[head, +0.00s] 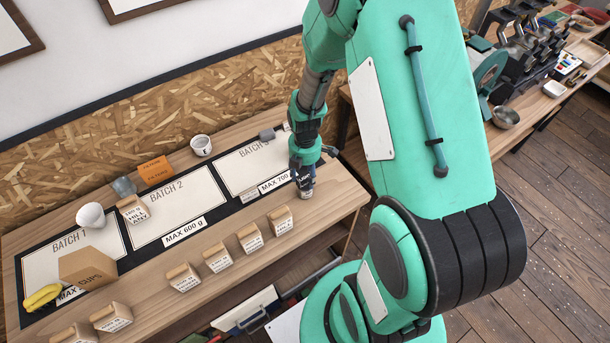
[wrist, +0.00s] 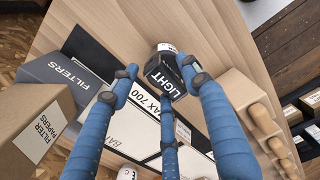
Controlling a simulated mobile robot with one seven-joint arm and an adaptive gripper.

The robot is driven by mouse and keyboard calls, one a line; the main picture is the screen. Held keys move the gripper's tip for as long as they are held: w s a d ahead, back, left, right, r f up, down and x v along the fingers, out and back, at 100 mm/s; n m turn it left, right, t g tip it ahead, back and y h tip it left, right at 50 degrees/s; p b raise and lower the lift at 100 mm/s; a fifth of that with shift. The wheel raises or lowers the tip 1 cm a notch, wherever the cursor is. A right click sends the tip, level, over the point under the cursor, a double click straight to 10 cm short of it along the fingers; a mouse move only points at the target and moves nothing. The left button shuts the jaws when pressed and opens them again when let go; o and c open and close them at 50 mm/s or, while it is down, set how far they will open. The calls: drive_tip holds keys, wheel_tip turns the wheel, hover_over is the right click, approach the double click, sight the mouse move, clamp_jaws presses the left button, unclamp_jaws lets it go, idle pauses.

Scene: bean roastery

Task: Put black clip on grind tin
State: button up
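A gap shows between the left finger and the tin, and the right fingertip overlaps the tin's edge. In the head view my gripper (head: 306,165) points down at the table's right end, over the dark tin (head: 306,190), whose upper part is hidden. I cannot make out a black clip in either view. No tin reads as the grind tin; I cannot tell whether the tin at my gripper is it.
The wooden table (head: 335,195) carries a dark mat with white batch panels. Several small labelled blocks (head: 250,237) line its front. A FILTERS box (wrist: 62,85) is left in the wrist view.

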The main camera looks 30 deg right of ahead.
wheel_tip(320, 180, up, 12)
drive_tip(key=shift+r+p, duration=0.15)
drive_tip(key=shift+p, duration=0.25)
idle(0.6)
idle(0.5)
wheel_tip(320, 180, up, 11)
drive_tip(key=m+t, duration=0.1)
drive_tip(key=m, duration=0.3)
hover_over(304, 176)
drive_tip(key=s+a, duration=0.1)
drive_tip(key=a, duration=0.3)
drive_tip(key=s+a+r+m+t, duration=0.2)
drive_tip(key=s+a+r+m, duration=0.25)
drive_tip(key=r, duration=0.45)
drive_tip(key=s+a+r+m+t, duration=0.2)
drive_tip(key=s+a+r+m, duration=0.3)
drive_tip(key=s+r+m, duration=0.4)
drive_tip(key=s+r, duration=0.1)
drive_tip(key=s, duration=0.2)
drive_tip(key=shift+a+r+t, duration=0.25)
drive_tip(key=shift+a+t, duration=0.05)
